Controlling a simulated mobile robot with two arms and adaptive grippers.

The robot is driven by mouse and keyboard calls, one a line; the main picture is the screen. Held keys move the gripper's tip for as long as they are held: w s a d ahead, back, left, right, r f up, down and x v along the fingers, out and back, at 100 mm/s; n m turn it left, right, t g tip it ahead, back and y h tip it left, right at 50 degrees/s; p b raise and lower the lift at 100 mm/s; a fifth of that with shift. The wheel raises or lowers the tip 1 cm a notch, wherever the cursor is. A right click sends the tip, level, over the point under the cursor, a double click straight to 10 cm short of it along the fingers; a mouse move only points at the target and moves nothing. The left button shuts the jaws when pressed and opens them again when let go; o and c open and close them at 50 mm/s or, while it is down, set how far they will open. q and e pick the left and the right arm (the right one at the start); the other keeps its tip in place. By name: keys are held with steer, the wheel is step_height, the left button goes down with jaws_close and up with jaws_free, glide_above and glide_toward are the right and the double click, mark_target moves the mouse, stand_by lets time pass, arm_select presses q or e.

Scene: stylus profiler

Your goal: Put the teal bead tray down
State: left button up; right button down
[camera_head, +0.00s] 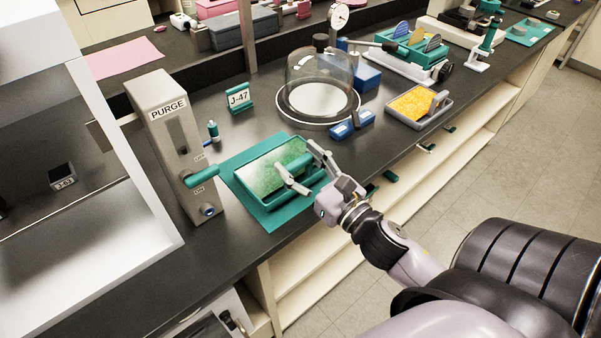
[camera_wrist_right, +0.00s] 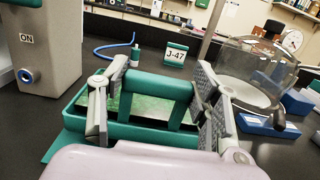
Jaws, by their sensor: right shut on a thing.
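The teal bead tray (camera_head: 302,187) holds green beads and is over a flat teal mat (camera_head: 232,166) on the dark bench. It looks level, and I cannot tell whether its underside touches the mat. My right gripper (camera_head: 298,163) reaches it from the right side of the picture. In the right wrist view the gripper's fingers (camera_wrist_right: 155,95) are shut on the tray's upright teal handle frame (camera_wrist_right: 158,84). The fingers and palm hide part of the tray's near side. My left gripper is out of view.
A PURGE box (camera_head: 165,130) with a teal lever (camera_head: 202,175) stands just left of the mat. Behind are a J-47 sign (camera_head: 239,97) and a glass bell jar (camera_head: 318,75). Blue blocks (camera_head: 351,125) and a grey tray of yellow beads (camera_head: 440,115) lie to the right.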

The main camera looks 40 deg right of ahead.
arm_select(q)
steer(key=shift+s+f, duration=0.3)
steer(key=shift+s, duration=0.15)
arm_select(e)
steer(key=shift+f, duration=1.1)
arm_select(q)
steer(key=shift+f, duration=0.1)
arm_select(e)
steer(key=shift+f, duration=0.1)
steer(key=c, duration=0.6)
jaws_free()
steer(key=shift+o, duration=0.2)
